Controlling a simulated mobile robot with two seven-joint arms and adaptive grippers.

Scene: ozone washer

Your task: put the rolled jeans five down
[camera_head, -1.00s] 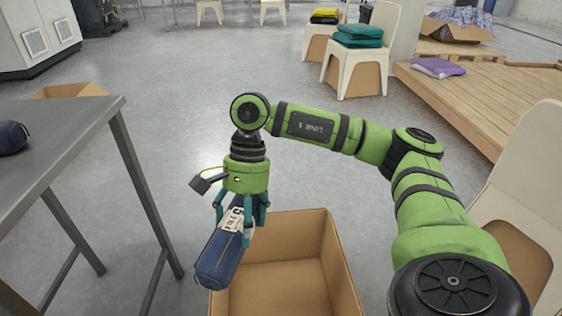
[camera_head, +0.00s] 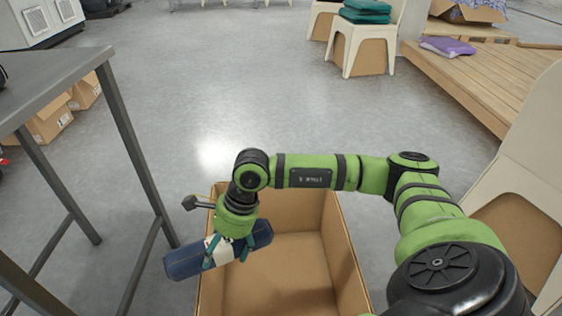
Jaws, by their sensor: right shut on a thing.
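My right gripper (camera_head: 228,254) is shut around the middle of the rolled jeans (camera_head: 186,263), a dark blue roll with a pale label band. The roll lies roughly level, its left end sticking out past the left wall of an open cardboard box (camera_head: 345,250) and its right end over the box opening. It appears held at or above the rim; the exact height is hard to tell. The visible floor of the box is bare. My left gripper is not in view.
A grey metal table (camera_head: 60,75) stands at the left, its legs close to the roll's left end. Cardboard boxes (camera_head: 50,120) sit behind its legs. A pale chair (camera_head: 525,160) is at the right, near my right arm. A wooden platform (camera_head: 480,85) lies beyond. The middle floor is clear.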

